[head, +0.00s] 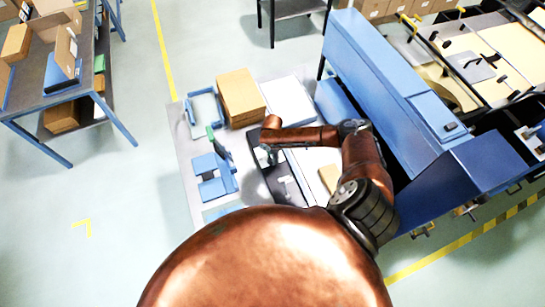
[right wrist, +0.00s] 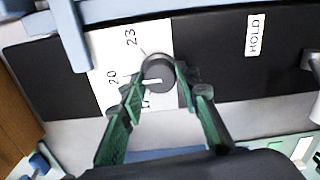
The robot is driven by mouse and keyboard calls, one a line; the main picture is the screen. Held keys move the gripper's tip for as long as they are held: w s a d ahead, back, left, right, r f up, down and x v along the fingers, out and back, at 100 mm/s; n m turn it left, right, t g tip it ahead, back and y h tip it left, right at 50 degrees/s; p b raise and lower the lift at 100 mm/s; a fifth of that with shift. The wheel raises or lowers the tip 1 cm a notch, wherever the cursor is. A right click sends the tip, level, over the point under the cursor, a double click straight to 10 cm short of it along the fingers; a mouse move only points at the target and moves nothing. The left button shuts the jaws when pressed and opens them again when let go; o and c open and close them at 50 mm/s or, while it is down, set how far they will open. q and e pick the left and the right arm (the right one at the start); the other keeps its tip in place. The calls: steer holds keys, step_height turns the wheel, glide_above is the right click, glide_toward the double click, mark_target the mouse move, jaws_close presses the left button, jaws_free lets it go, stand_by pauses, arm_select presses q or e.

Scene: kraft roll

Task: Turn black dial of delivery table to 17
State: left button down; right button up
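In the right wrist view the black dial (right wrist: 158,72) has a white pointer mark and sits by a white scale plate (right wrist: 108,60) on a black panel (right wrist: 225,70). The numbers 23 and 20 are readable; a third number beside the left finger is partly hidden. The pointer mark faces the lower left of the picture, between 20 and the partly hidden number. My right gripper (right wrist: 159,76) has its green fingers on both sides of the dial, seemingly touching it. In the head view my right gripper (head: 268,156) is over the dark panel, and the dial cannot be made out. My left gripper is not in view.
A HOLD label (right wrist: 255,35) is on the black panel. Cardboard boxes (head: 240,97) and a blue stand (head: 212,178) lie near the right gripper. A large blue machine (head: 385,80) stands to the right. Open floor lies to the left.

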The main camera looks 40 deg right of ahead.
steer(key=c, duration=0.6)
steer(key=shift+n, duration=0.3)
steer(key=n+b, duration=0.1)
steer(key=n, duration=0.4)
steer(key=n+b, duration=0.1)
steer(key=n, duration=0.5)
steer(key=shift+b, duration=0.4)
steer(key=shift+n, duration=0.3)
steer(key=o, duration=1.2)
steer(key=shift+c, duration=0.2)
